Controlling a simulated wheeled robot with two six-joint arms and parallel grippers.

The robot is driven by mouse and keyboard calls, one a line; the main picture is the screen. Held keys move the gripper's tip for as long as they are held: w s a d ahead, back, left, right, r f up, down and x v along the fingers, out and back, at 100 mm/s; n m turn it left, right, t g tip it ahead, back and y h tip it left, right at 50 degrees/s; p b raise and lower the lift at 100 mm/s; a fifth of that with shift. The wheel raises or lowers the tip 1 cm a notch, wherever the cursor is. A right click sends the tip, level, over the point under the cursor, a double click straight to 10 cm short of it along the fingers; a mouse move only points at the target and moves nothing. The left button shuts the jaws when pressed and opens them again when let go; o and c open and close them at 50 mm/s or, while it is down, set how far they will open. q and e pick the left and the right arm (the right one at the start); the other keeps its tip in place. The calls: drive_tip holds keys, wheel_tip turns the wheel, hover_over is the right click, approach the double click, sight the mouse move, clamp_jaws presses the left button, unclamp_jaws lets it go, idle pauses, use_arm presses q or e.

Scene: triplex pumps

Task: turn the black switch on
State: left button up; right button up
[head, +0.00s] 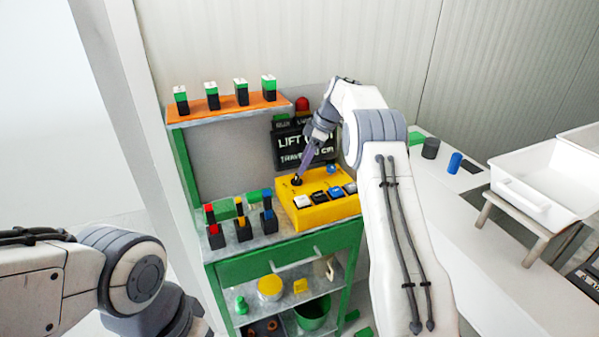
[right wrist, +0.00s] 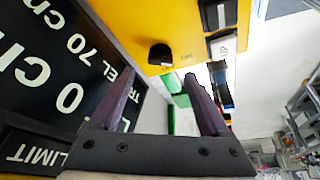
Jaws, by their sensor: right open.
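The black switch (head: 296,181) is a small dark knob on the left part of the yellow control box (head: 318,213). In the right wrist view the black switch (right wrist: 160,55) stands out from the yellow face, just beyond my fingertips and roughly between them. My right gripper (head: 304,168) points down at the switch, close to it; whether it touches cannot be told. In the right wrist view my right gripper (right wrist: 158,82) is open, with nothing between its purple-grey fingers. My left gripper is out of view; only part of that arm shows at lower left.
A black sign (head: 300,146) reading LIFT stands behind the box. White, black and blue buttons (head: 325,194) line the box's front. Red, yellow and blue switch-like units (head: 241,222) stand to its left. An orange shelf (head: 228,107) is above; a white tray (head: 541,180) is at right.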

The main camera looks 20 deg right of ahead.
drive_tip(key=shift+v, duration=2.75)
drive_tip(key=shift+s, duration=0.1)
